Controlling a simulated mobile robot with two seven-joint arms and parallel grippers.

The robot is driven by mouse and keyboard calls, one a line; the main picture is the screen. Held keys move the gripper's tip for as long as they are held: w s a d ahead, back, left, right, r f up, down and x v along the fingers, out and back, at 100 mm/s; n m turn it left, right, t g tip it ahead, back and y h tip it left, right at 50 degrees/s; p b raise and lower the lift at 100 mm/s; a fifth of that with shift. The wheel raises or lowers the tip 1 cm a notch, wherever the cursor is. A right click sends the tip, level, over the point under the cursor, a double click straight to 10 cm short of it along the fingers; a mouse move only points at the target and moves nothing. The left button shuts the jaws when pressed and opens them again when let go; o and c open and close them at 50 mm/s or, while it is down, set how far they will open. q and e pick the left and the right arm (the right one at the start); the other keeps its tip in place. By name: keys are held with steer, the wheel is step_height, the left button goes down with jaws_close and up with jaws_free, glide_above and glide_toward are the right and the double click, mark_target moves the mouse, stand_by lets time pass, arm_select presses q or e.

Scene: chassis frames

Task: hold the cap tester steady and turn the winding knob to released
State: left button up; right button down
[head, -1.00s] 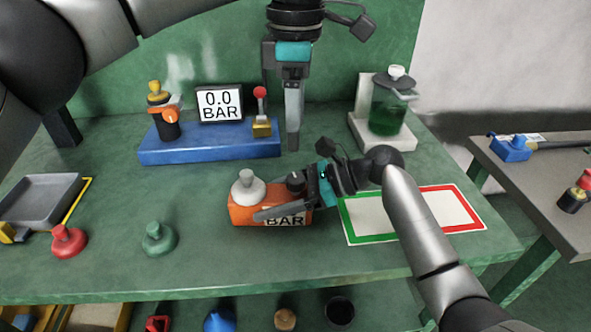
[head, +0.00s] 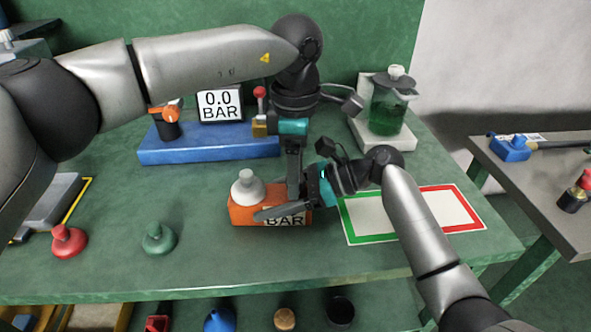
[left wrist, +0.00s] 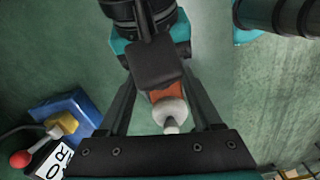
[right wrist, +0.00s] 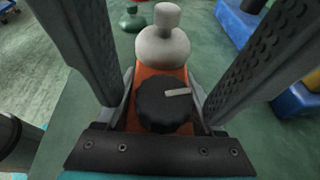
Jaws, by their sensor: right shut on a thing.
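The cap tester is an orange block (head: 241,214) with a pale grey cap (head: 247,188) and a "BAR" label on its front. In the right wrist view its black winding knob (right wrist: 160,112) shows a light pointer bar aimed to the right. My right gripper (head: 268,207) is shut on the tester body, one finger along each long side. My left gripper (head: 293,198) points down over the knob, open, with its fingers on either side and apart from it. In the left wrist view a dark block on my right wrist hides the knob; the cap (left wrist: 170,112) shows beyond.
A blue base (head: 205,150) with a "0.0 BAR" display (head: 220,104) stands behind. A green-filled jar (head: 387,112) is at the back right. A mat with green and red borders (head: 400,222) lies right of the tester. Red (head: 68,241) and green (head: 158,238) knobbed pieces sit front left.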

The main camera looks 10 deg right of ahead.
arm_select(q)
jaws_close()
stand_by(0.3)
steer(key=n, duration=0.4)
steer(key=shift+n, duration=0.4)
steer(key=shift+r, duration=0.1)
steer(key=shift+o, duration=0.8)
jaws_free()
step_height(320, 180, up, 12)
